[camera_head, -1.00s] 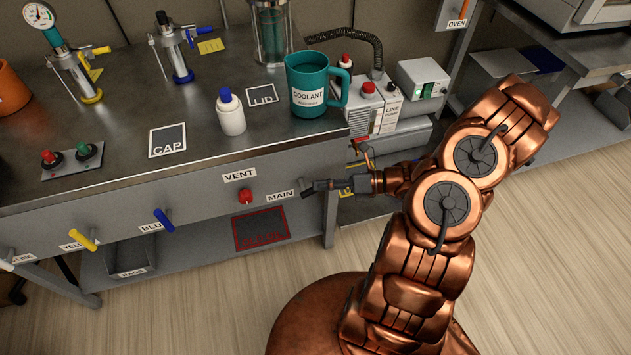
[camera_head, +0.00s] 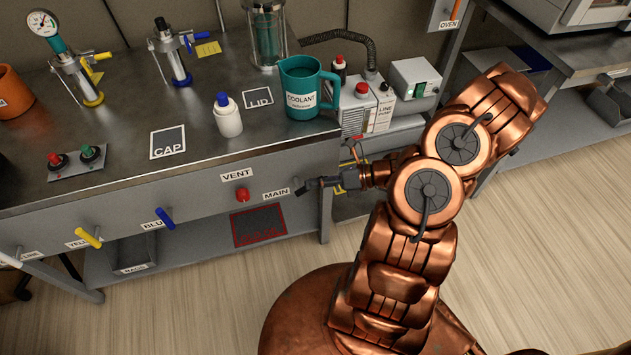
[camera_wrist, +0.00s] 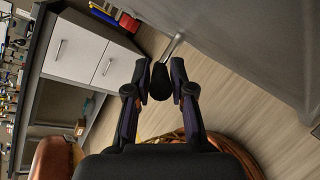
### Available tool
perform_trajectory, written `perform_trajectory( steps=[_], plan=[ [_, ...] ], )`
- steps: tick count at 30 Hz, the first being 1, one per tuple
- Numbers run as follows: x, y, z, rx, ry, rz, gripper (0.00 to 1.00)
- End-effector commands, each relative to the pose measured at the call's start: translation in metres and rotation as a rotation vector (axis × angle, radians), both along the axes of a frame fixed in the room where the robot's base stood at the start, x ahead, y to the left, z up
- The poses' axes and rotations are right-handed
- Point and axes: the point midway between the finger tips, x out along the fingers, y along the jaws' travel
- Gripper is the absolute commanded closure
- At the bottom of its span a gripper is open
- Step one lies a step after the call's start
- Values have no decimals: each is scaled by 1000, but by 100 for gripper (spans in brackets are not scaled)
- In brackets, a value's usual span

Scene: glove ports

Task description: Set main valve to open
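The MAIN valve is at the bench's front panel beside its MAIN label (camera_head: 276,194). Its handle is a metal stem with a black knob (camera_wrist: 160,82), seen between my fingers in the wrist view. My gripper (camera_head: 318,184) reaches the panel from the right, just right of the label; it also shows in the wrist view (camera_wrist: 161,75). The two fingers are drawn in close on both sides of the knob and seem to pinch it. In the head view the gripper mostly hides the handle, so its exact angle is hard to read.
The red VENT knob (camera_head: 242,194) is left of MAIN. The blue handle (camera_head: 166,218) and yellow handle (camera_head: 88,238) are further left. A teal coolant mug (camera_head: 312,88) and white bottle (camera_head: 228,118) stand on the bench (camera_head: 110,165). Floor in front is clear.

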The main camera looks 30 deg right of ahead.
Motion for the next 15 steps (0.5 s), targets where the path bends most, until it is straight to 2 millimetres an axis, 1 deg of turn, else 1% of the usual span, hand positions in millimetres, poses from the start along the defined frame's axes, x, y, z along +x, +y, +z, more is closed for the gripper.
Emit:
perform_trajectory(
  steps=[1,5,6,15],
  plan=[
    [0,0,0,0,-1,-1,71],
    [1,0,1,2,-1,-1,57],
    [1,0,1,2,-1,-1,56],
    [0,-1,1,3,-2,-3,56]
  ],
)
